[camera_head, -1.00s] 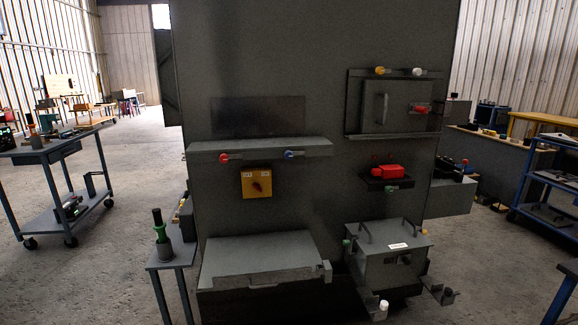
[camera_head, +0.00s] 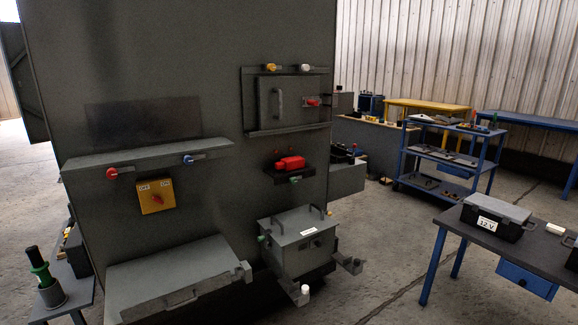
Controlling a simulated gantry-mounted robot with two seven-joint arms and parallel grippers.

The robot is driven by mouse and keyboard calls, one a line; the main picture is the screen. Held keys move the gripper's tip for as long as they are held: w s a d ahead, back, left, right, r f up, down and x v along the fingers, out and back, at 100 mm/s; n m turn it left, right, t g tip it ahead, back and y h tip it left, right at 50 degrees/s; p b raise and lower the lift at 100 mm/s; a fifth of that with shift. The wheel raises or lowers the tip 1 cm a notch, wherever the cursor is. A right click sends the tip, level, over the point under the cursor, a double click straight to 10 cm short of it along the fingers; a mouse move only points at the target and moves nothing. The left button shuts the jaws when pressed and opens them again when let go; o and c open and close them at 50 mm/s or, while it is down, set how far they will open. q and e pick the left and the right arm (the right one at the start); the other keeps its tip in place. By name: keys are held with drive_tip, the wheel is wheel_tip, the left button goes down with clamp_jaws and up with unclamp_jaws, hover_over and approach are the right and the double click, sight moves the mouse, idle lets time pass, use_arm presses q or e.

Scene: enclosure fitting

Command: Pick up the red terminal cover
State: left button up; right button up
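A red block-shaped part (camera_head: 290,163), which looks like the red terminal cover, sits on a small dark shelf (camera_head: 284,176) on the front of the large grey enclosure (camera_head: 200,90). It is right of the yellow switch box and below the small hinged door. Another small red piece (camera_head: 312,103) is on that door's right side. Neither of my grippers shows in the head view.
A grey lidded box (camera_head: 290,238) with handles stands below the shelf, with brackets jutting out in front. A long ledge (camera_head: 150,160) and a lower grey platform (camera_head: 165,272) stick out at left. A blue table (camera_head: 520,243) bearing a "12 V" battery (camera_head: 495,218) stands at right, with open floor between.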

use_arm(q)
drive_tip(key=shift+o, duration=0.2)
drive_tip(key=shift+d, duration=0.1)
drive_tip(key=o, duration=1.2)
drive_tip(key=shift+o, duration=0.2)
